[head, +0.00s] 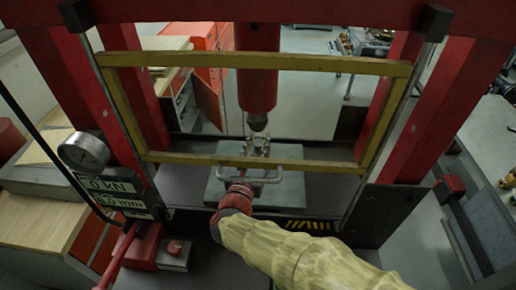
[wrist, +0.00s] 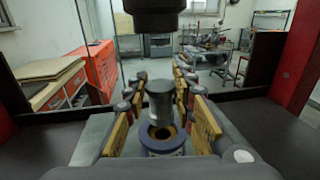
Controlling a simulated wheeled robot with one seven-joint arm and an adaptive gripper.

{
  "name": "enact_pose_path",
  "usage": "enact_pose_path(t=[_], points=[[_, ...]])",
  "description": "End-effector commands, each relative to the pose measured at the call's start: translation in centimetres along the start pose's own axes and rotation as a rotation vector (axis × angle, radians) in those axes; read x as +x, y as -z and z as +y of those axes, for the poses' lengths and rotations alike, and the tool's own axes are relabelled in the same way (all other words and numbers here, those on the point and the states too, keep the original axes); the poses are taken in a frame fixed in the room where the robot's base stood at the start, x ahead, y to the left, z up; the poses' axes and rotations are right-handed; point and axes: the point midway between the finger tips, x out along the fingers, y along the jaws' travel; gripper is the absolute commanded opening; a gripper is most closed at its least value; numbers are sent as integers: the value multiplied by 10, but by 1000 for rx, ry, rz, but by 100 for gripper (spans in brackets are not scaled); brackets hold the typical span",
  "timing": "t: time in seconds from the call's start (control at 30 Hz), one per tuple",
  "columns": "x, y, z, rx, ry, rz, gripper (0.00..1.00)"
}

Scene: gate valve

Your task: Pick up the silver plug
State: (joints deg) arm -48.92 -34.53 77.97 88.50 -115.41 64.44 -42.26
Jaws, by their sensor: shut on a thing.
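The silver plug (wrist: 160,103) is a grey upright cylinder in the middle of the wrist view, between the yellow-padded fingers of my gripper (wrist: 160,88). My gripper is shut on it. A dark blue ring (wrist: 163,145) with an open hole is just in front of and below the plug. I cannot tell if the plug touches the ring. In the head view my gripper (head: 254,160) reaches over the grey plate of the press, under the ram. The plug is small and hard to make out there among the fingers.
The red press ram (head: 257,75) hangs right above my gripper. A yellow guard frame (head: 270,62) crosses in front of it, with red posts at both sides. The grey plate (head: 290,190) is bare on its right. A gauge (head: 84,152) and a display stand at the left.

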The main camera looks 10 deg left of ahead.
Motion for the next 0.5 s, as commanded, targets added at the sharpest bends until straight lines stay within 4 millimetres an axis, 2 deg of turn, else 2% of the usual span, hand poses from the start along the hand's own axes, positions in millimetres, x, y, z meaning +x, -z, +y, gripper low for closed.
enact_pose_path(t=[0.03, 0.5], points=[[-3, -10, 1, 3, -1, -2, 0], [-104, -7, 2, 1, -5, -2, 0]])
